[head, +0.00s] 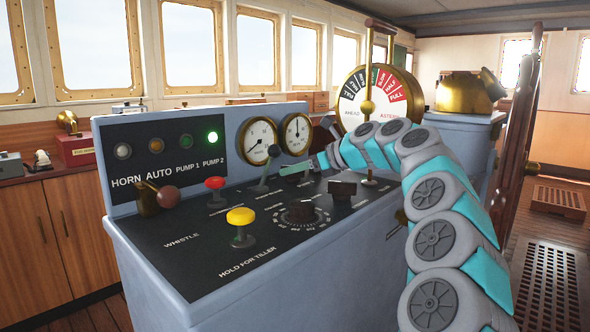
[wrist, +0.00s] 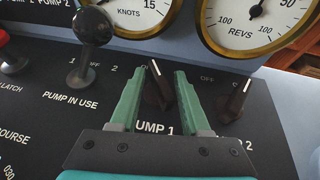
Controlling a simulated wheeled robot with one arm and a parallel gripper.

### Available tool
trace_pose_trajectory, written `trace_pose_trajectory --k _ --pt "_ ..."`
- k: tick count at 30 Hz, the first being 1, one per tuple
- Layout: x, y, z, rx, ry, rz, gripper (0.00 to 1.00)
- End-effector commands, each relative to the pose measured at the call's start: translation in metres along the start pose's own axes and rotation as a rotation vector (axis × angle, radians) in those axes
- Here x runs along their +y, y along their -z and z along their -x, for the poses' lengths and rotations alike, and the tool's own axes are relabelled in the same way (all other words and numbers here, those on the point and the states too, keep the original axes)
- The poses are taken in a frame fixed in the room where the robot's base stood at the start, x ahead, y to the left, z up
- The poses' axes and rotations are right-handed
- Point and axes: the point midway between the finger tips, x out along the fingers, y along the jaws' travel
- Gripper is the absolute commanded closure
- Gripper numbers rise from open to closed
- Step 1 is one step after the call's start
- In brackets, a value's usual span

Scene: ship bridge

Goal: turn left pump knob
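The left pump knob (wrist: 155,95), a dark pointer knob with a white line, stands above the "PUMP 1" label in the wrist view. My gripper (wrist: 160,74) is open, with one green finger on each side of this knob in the picture. A gap shows on both sides; I cannot tell how deep the fingers reach. The second pump knob (wrist: 235,100) is to the right, outside the fingers. In the head view my gripper (head: 300,170) is low over the console's far side, and I cannot make out the left pump knob there.
A black ball lever (wrist: 92,35) labelled "PUMP IN USE" stands left of my fingers. Two gauges (head: 262,140) rise behind. On the console (head: 160,268) are a red button (head: 215,184), a yellow button (head: 240,216) and a round dial (head: 301,211). The PUMP 2 lamp (head: 212,137) glows green.

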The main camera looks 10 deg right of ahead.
Motion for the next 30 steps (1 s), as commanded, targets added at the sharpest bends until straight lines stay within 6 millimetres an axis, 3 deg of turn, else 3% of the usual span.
trace_pose_trajectory --k 11,24,30 --pt "-0.001 0.0 0.008 0.0 0.002 0.0 0.54" --pt "-0.001 0.0 0.072 -0.002 0.003 0.001 0.54" --pt "0.0 0.0 0.079 0.0 0.0 0.001 0.54"
